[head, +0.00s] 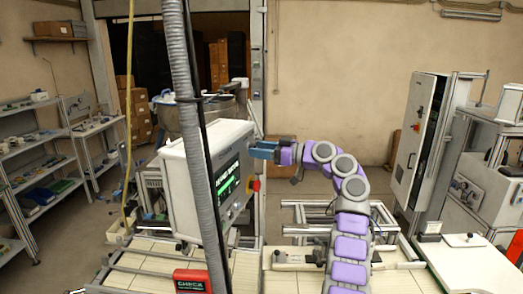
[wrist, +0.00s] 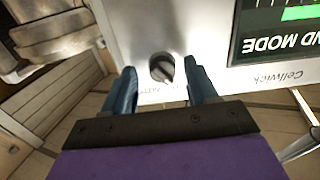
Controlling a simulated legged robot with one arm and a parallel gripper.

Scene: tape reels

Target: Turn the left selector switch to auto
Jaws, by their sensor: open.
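A dark round selector switch (wrist: 162,68) with a raised knob sits on a light grey panel (wrist: 150,25), seen upside down in the wrist view. My gripper (wrist: 159,78) is open, with one blue finger on each side of the switch. I cannot tell whether the fingers touch the knob. Small lettering beside the switch is too blurred to read. In the head view, my gripper (head: 262,150) is at the right side of the control box (head: 180,195). The switch cannot be made out there.
The box carries a lit green screen (head: 229,185) and a red button (head: 253,184). A grey corrugated hose (head: 190,110) hangs in front of it. A red sign (head: 190,281) stands by the conveyor below. A tall cabinet (head: 418,140) stands at the right.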

